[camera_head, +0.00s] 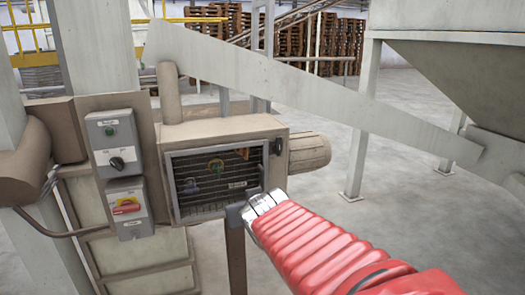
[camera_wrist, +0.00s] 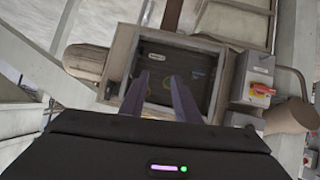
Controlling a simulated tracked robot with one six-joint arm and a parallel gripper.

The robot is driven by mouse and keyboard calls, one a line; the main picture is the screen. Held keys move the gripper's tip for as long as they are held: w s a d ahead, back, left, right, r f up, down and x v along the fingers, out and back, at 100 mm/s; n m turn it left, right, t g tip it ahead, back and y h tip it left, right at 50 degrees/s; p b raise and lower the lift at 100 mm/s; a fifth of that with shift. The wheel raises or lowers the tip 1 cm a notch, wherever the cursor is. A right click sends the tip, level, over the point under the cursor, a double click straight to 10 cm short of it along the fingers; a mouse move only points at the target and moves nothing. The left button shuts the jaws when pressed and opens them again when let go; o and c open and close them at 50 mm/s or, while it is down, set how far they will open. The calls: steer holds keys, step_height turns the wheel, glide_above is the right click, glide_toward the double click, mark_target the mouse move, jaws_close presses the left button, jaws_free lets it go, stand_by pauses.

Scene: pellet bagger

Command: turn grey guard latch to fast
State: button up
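The guard (camera_head: 217,180) is a framed mesh door on the front of a beige box, and it looks closed. A small dark grey piece that looks like the guard latch (camera_head: 277,146) sits at the upper right edge of its frame. Its exact turn is too small to tell. My gripper (camera_head: 250,196) is just in front of the guard's lower right corner, below the latch. In the wrist view its two fingers (camera_wrist: 159,76) stand apart with nothing between them, over the guard opening (camera_wrist: 196,58).
Left of the guard are a grey box with a black knob (camera_head: 117,162) and one with a red and yellow switch (camera_head: 127,206). A cylindrical motor (camera_head: 309,152) sticks out at right. A long pale sloping beam (camera_head: 300,88) crosses above. Open floor lies right.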

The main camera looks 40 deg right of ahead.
steer(key=w+d+r+t+h, duration=0.1)
steer(key=w+d, duration=0.1)
steer(key=d, duration=0.4)
steer(key=w+d+r+t, duration=0.2)
steer(key=w+d, duration=0.1)
steer(key=d, duration=0.2)
steer(key=t+y, duration=0.1)
steer(key=t, duration=0.3)
glide_toward(280, 148)
steer(key=v, duration=0.6)
steer(key=shift+r, duration=0.3)
steer(key=shift+w, duration=0.2)
steer(key=x, duration=1.3)
steer(key=shift+w+f, duration=0.2)
steer(key=shift+w, duration=0.15)
steer(key=shift+c, duration=0.5)
